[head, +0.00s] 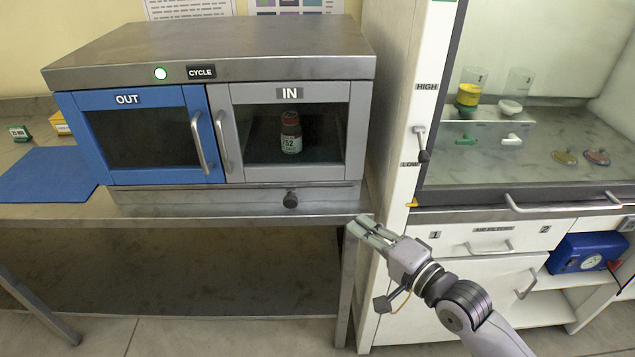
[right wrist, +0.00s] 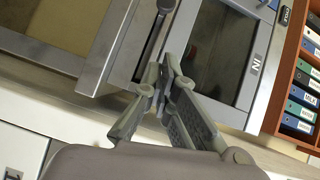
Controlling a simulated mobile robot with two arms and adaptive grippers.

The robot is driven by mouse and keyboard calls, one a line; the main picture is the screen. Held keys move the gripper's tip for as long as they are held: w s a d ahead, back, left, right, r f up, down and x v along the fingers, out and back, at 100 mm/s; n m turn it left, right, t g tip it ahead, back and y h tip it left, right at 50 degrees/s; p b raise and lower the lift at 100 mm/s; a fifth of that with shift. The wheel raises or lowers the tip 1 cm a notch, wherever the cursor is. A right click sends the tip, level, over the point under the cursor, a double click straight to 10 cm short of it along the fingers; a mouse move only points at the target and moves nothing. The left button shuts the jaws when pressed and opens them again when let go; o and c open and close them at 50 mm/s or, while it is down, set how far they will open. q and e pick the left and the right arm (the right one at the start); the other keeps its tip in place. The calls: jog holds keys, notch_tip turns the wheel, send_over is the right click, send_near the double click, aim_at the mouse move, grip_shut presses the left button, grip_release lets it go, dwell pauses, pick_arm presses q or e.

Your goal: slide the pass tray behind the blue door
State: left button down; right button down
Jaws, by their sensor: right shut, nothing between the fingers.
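The pass box has a blue door (head: 147,137) marked OUT at left and a grey door (head: 288,132) marked IN at right. Both look shut. Through the grey door's glass a dark bottle (head: 291,134) with a red-brown cap and a label stands upright. The pass tray itself is hard to make out in the dark interior. My right gripper (head: 362,227) is shut and empty, right of and lower than the knob, by the bench corner. My left gripper is out of view.
The steel bench edge (head: 200,217) runs under the box. A fume hood (head: 540,110) with white drawers stands close at right. A blue mat (head: 45,174) lies left of the box. The floor below the bench is free.

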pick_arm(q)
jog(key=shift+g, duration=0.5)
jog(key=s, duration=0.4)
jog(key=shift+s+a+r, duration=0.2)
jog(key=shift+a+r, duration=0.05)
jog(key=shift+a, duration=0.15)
pick_arm(e)
jog(key=shift+d+f+m, duration=0.25)
jog(key=shift+m, duration=0.05)
jog(key=shift+w, duration=0.1)
pick_arm(q)
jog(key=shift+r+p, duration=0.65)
jog(key=shift+p, duration=0.2)
pick_arm(e)
jog(key=shift+s+a+f+x, duration=0.15)
jog(key=shift+s+a+x, duration=0.2)
jog(key=shift+x, duration=1.75)
jog(key=shift+s+a+f+x, duration=0.2)
jog(key=shift+a+x, duration=0.25)
jog(key=shift+x, duration=1.7)
jog(key=shift+s+a+f+x, duration=0.1)
jog(key=shift+s+a+x, duration=0.25)
jog(key=shift+x, duration=1.75)
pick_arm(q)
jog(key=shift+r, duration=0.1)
pick_arm(e)
jog(key=shift+a+r, duration=0.1)
